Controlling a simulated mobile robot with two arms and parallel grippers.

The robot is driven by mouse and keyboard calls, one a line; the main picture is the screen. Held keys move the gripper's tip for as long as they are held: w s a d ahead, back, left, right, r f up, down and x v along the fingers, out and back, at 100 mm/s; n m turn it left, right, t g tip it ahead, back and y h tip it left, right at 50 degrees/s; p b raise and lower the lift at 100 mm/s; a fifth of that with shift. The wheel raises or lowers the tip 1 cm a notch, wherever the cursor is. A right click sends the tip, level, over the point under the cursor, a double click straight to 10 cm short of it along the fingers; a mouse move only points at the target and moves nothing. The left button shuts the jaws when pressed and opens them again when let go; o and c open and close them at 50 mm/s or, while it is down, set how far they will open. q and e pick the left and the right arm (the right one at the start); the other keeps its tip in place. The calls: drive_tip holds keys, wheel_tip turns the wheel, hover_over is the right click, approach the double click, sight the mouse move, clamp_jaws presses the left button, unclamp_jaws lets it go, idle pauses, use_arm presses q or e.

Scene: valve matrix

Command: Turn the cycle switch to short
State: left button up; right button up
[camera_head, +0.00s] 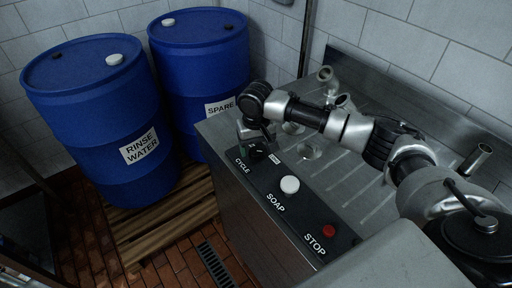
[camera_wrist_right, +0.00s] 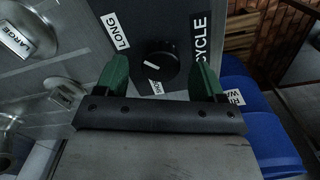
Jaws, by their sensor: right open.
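The cycle switch is a round black knob (camera_wrist_right: 158,62) with a white pointer mark, on the dark control panel. In the right wrist view its mark lies on the knob's left side. A white LONG label (camera_wrist_right: 115,31) is at upper left of the knob. A second small label (camera_wrist_right: 157,88) below it is mostly hidden. CYCLE is printed to the right of the knob. My right gripper (camera_head: 253,138) is open, its green fingers on either side of the knob with visible gaps. In the head view the gripper partly covers the knob. My left gripper is in neither view.
The same panel carries a white SOAP button (camera_head: 290,184) and a red STOP button (camera_head: 328,231). A steel counter (camera_head: 345,150) with pipe fittings lies behind. Blue drums, RINSE WATER (camera_head: 95,110) and SPARE (camera_head: 200,60), stand on a wooden pallet (camera_head: 165,220) at left.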

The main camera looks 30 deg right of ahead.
drive_tip(key=shift+f, duration=0.65)
